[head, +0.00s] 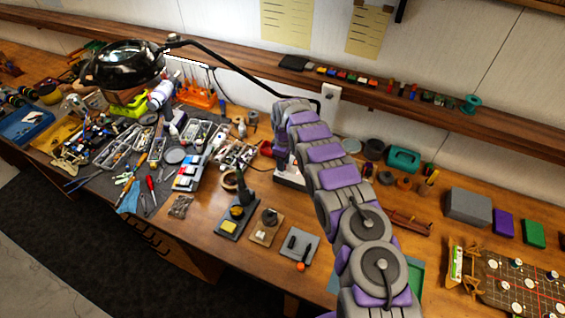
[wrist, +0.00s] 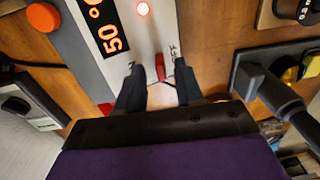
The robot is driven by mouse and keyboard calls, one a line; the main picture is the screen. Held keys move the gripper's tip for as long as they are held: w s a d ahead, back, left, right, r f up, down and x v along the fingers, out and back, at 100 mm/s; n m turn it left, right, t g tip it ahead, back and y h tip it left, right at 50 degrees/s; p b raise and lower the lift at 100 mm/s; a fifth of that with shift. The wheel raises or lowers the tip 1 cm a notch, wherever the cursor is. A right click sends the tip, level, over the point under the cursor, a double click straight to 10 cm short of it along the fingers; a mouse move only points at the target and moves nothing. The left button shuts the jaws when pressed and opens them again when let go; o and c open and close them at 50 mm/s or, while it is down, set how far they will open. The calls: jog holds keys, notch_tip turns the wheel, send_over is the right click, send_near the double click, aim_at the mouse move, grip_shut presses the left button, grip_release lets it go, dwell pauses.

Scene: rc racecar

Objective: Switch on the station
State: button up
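I cannot tell whether a finger touches the switch. In the head view the station (head: 289,181) is a pale box on the bench, mostly hidden by my arm, and my fingertips cannot be made out.
An orange knob (wrist: 42,17) is at the upper left of the wrist view. A soldering iron in a dark holder (wrist: 268,85) is at the right. A dark-and-white device (wrist: 28,103) is at the left. Tools and trays crowd the bench left of my arm. A lamp (head: 123,64) hangs there.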

notch_tip(320, 180, up, 16)
jog(key=w, duration=0.1)
jog(key=shift+r, duration=0.25)
jog(key=shift+r, duration=0.15)
dwell(0.6)
jog(key=s+d+r+m+h+b, duration=0.1)
jog(key=s+d+r+m+b, duration=0.4)
jog(key=s+d+r, duration=0.4)
jog(key=s+d+r+m+b, duration=0.3)
jog(key=s+d, duration=0.4)
jog(key=s, duration=0.4)
jog(key=s+d+f+m+b, duration=0.1)
jog(key=s+f+m, duration=0.1)
jog(key=s, duration=0.9)
jog(key=s+d+f+m+b, duration=0.1)
jog(key=s+f, duration=0.4)
jog(key=s, duration=0.7)
jog(key=s+d+f+m+g+b, duration=0.1)
jog(key=s+f+m+b, duration=0.2)
jog(key=s, duration=0.8)
jog(key=shift+s+f+y, duration=0.25)
jog(key=shift+f+y, duration=0.15)
